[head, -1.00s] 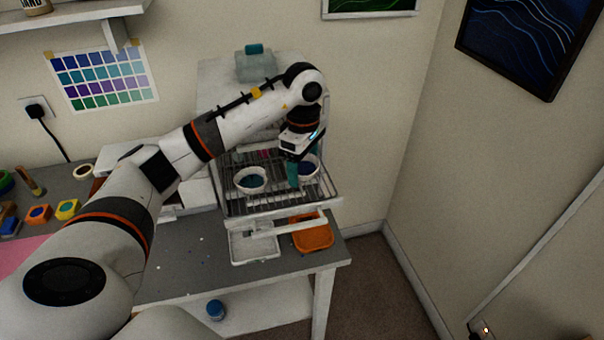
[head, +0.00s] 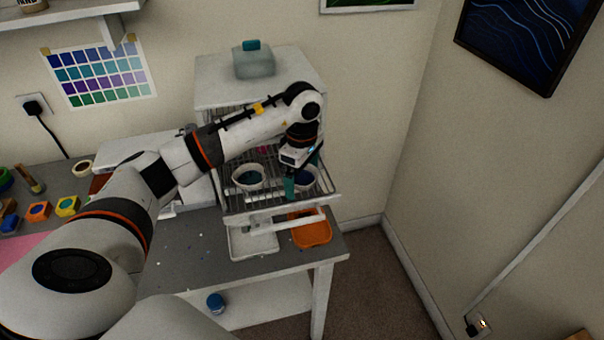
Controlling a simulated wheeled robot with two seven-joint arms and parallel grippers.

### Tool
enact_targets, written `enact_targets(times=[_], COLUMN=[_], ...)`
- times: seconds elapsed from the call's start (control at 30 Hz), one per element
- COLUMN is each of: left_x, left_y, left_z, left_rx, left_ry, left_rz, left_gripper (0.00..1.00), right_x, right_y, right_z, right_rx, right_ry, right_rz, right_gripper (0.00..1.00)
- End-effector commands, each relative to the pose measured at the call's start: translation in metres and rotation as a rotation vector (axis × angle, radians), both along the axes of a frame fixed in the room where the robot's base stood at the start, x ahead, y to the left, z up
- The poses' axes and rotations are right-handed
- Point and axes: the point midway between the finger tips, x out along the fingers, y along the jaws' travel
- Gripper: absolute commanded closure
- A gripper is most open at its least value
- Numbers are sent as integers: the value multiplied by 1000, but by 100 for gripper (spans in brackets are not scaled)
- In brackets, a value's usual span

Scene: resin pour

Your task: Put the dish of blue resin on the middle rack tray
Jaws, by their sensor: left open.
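A white dish of dark blue resin (head: 309,184) sits at the right of the pulled-out wire rack tray (head: 279,195). My left gripper (head: 302,172) is open at this dish, with one teal finger on its left side and the other behind its right side. The gripper hides part of the dish, and I cannot tell whether the fingers touch it. A second white dish with dark resin (head: 247,178) sits on the same tray to the left, apart from the gripper. My right gripper is not in view.
The white rack cabinet (head: 215,95) carries a translucent container (head: 253,63) on top. Below the tray are a white tray (head: 252,244) and an orange tray (head: 312,231). Several small coloured pots stand at the left of the bench. The floor at right is clear.

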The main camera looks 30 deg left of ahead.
Motion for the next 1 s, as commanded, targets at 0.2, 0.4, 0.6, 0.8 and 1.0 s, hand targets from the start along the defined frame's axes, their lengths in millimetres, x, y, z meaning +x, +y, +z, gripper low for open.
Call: enact_targets(times=[0.2, 0.4, 0.6, 0.8, 1.0], left_x=[0, 2, 1, 1, 1], left_y=[0, 0, 1, 1, 0], left_z=[5, 39, 87, 113, 122], left_rx=[0, 0, 1, 1, 0], left_ry=[-1, -8, -6, -3, -1], left_rz=[0, 0, 0, 2, 0], left_gripper=[9, 9, 9, 9, 9], right_x=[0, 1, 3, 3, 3], right_y=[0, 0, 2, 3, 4], right_z=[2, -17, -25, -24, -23], right_rx=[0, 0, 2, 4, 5], right_ry=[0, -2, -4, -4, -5], right_rz=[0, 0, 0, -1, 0], right_gripper=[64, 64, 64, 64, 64])
